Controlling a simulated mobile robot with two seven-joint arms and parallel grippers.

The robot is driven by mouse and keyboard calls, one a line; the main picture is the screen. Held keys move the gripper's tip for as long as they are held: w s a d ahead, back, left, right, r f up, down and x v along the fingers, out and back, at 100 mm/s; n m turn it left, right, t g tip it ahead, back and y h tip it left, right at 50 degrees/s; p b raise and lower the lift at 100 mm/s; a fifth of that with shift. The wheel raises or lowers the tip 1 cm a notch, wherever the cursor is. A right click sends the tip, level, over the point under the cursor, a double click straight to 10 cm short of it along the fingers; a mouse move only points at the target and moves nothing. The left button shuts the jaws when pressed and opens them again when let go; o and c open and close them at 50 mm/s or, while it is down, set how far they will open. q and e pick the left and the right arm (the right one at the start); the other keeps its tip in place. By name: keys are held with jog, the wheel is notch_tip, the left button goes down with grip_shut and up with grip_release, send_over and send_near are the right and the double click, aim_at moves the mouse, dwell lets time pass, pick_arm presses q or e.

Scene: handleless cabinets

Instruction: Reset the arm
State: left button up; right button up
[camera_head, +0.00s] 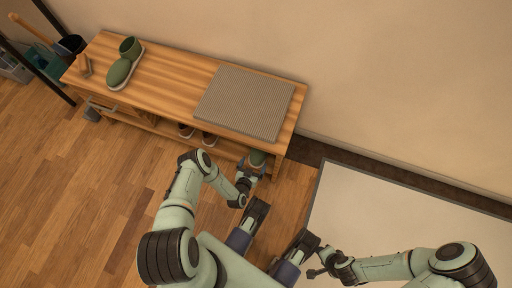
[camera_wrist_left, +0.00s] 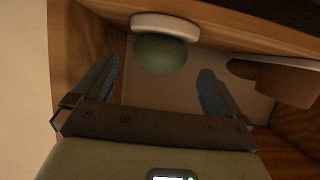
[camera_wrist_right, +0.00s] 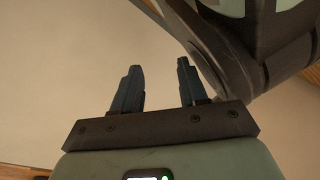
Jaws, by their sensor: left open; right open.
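My left arm (camera_head: 192,178) reaches to the right end of the wooden bench. Its gripper (camera_head: 252,172) is low at the bench's open shelf. In the left wrist view the left gripper (camera_wrist_left: 160,80) is open. A green shoe with a white sole (camera_wrist_left: 162,54) lies beyond and between its fingers, with no clear contact. That green shoe also shows at the shelf in the head view (camera_head: 257,157). My right arm (camera_head: 395,267) is bent at the lower right. In the right wrist view its gripper (camera_wrist_right: 160,72) is open and empty.
A pale panel or mat (camera_head: 385,215) lies at right.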

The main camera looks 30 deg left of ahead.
pick_arm(q)
jog(key=p+v, duration=0.1)
jog(key=v, duration=0.5)
jog(key=shift+p, duration=0.4)
pick_arm(e)
jog(key=w+r+t, duration=0.1)
jog(key=w+r, duration=0.3)
jog(key=shift+w+a+t, duration=0.3)
jog(key=shift+a+t, duration=0.05)
jog(key=shift+t, duration=0.05)
pick_arm(q)
jog(key=shift+w, duration=0.1)
